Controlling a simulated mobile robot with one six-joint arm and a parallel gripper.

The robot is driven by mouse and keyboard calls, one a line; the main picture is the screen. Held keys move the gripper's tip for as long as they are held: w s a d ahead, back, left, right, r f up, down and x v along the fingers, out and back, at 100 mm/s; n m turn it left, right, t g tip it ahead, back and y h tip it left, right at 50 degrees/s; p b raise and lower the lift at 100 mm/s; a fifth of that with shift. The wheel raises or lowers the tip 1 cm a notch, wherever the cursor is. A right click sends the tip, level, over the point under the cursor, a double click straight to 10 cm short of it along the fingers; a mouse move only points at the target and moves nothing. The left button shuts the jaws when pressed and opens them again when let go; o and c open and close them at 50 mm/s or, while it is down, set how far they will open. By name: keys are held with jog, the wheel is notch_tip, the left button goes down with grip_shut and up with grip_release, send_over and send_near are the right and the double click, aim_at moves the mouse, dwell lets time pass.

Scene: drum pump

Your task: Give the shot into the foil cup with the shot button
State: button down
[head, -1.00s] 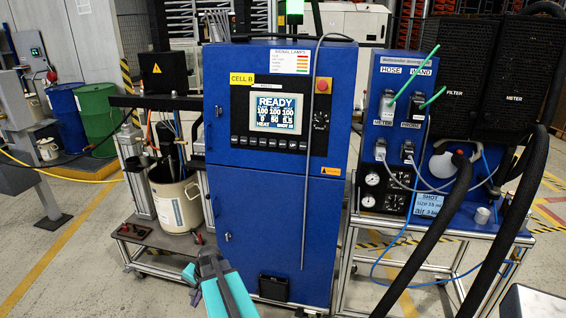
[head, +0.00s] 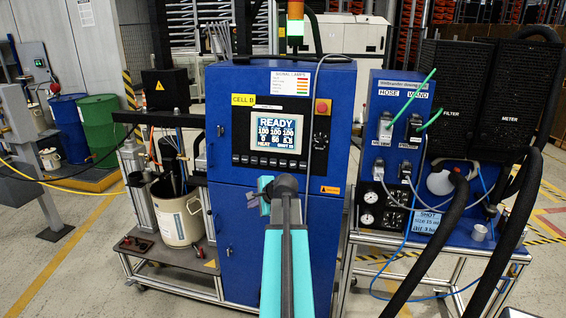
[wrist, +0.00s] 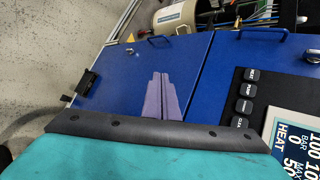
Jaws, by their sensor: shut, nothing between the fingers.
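My gripper (wrist: 162,97) is shut and empty in the wrist view, in front of the blue cabinet's lower door, to the side of the button row. A small silvery cup (head: 480,232), seemingly the foil cup, stands on the right bench, far from my gripper.
The right bench carries a SHOT size panel (head: 427,221), gauges (head: 367,207) and thick black hoses (head: 440,235). A red stop button (head: 322,106) is beside the display. A white bucket (head: 178,212) stands on the left cart. Door handles (wrist: 89,80) stick out from the cabinet.

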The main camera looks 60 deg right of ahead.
aim_at(283, 165)
jog(key=s+d+r+m+h, duration=0.1)
jog(key=s+d+r, duration=0.2)
jog(key=r, duration=0.3)
jog(key=s+d+r+m+h+p, duration=0.1)
jog(key=s+d+r+m, duration=0.1)
jog(key=s+d+r, duration=0.1)
notch_tip(283, 165, up, 3)
jog(key=shift+d+f+t, duration=0.1)
jog(key=shift+d+t, duration=0.3)
jog(key=shift+d, duration=0.1)
jog(key=shift+d+f, duration=0.1)
jog(key=shift+d, duration=0.05)
jog(key=shift+w+d+f+b, duration=0.25)
jog(key=shift+w+d+b, duration=0.15)
jog(key=shift+d, duration=0.95)
jog(key=shift+w+d+f+b, duration=0.3)
jog(key=shift+w+d, duration=0.1)
jog(key=shift+d, duration=0.9)
jog(key=shift+w+d+f+b, duration=0.2)
jog(key=shift+w+d+b, duration=0.2)
jog(key=shift+d, duration=0.95)
jog(key=shift+w+d+f, duration=0.15)
jog(key=shift+w+d, duration=0.15)
jog(key=shift+d, duration=0.5)
jog(key=shift+a+p, duration=0.1)
jog(key=shift+p, duration=0.2)
jog(key=shift+s+a+p, duration=0.25)
jog(key=shift+a+p, duration=0.05)
jog(key=shift+a, duration=0.4)
